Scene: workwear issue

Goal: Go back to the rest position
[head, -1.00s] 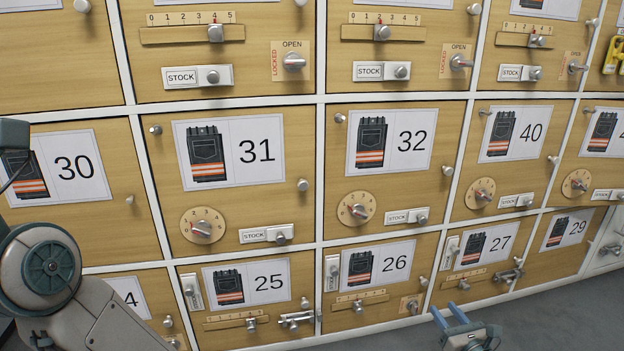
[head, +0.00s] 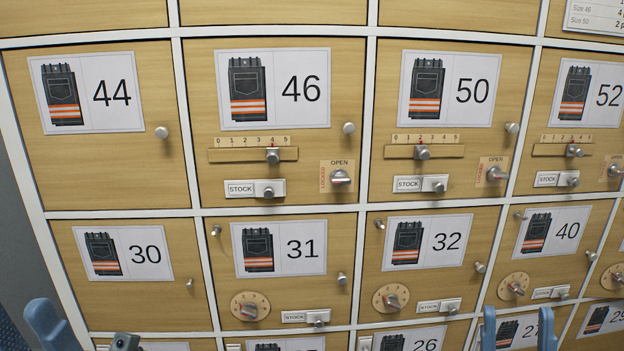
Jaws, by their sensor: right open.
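My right gripper (head: 517,330) shows at the bottom edge, right of centre. Its two blue fingers point up and stand apart, with nothing seen between them; it is open. They are in front of the lower lockers, and the rest of the arm is out of frame. A blue part of my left gripper (head: 50,326) shows at the bottom left corner, largely cut off, so its opening cannot be judged. No held thing is seen there.
A wall of wooden lockers with trouser pictures and numbers fills the view. The shut doors include locker 44 (head: 150,165), locker 46 (head: 200,110) and locker 31 (head: 290,287). Knobs, dials, sliders and latches stick out from them. A grey strip shows at the far left.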

